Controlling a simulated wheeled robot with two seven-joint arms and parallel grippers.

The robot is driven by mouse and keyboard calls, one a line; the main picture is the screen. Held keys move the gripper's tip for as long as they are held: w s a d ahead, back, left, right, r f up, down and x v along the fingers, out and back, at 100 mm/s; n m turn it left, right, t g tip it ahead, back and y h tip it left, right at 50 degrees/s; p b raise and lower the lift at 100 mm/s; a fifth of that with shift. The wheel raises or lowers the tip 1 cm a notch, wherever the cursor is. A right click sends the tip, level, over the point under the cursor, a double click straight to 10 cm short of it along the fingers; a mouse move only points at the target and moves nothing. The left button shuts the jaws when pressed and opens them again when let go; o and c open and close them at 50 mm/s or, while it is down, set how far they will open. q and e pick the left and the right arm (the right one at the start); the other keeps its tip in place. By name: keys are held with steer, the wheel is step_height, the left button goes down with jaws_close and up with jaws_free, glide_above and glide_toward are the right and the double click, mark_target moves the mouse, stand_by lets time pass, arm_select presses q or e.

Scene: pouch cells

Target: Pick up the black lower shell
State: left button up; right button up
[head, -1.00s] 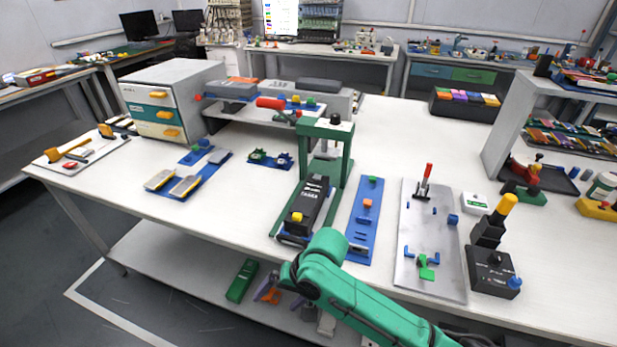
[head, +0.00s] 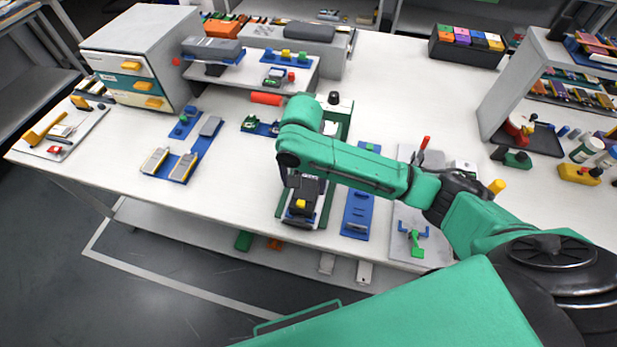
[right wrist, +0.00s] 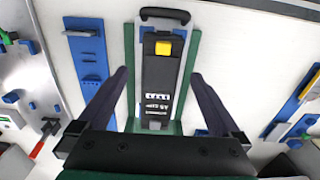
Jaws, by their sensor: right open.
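A long black shell-like block (right wrist: 160,92) with white lettering and a yellow square part lies on a green-edged press base in the right wrist view. In the head view the black block (head: 303,204) sits at the front of the green press, partly hidden by my right arm. My right gripper (right wrist: 160,74) is open above it, one dark finger on each side, with nothing visibly held. In the head view the fingers are mostly hidden under the wrist. Dark grey shell-like pieces also rest on a blue stand (head: 213,47) and a grey box (head: 309,32). My left gripper is not in view.
The green press (head: 338,120) has a red handle (head: 266,98). A blue strip fixture (head: 358,212) and a metal plate (head: 402,246) lie right of it. A blue tray (head: 180,168) with grey pieces lies left. White table shows between the tray and the press.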

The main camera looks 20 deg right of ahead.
steer(key=shift+s+f, duration=0.25)
steer(key=shift+f, duration=0.2)
steer(key=shift+s+f, duration=0.2)
steer(key=shift+f, duration=0.25)
steer(key=f, duration=0.2)
steer(key=w+f+p, duration=0.1)
steer(key=f, duration=0.2)
steer(key=w+f, duration=0.1)
steer(key=f, duration=0.1)
steer(key=shift+d+f, duration=0.1)
steer(key=shift+f, duration=0.1)
steer(key=shift+s, duration=0.3)
steer(key=shift+w, duration=0.2)
steer(key=c, duration=1.2)
step_height(320, 180, up, 17)
steer(key=shift+c, duration=0.2)
step_height(320, 180, up, 11)
steer(key=p, duration=0.2)
glide_above(304, 194)
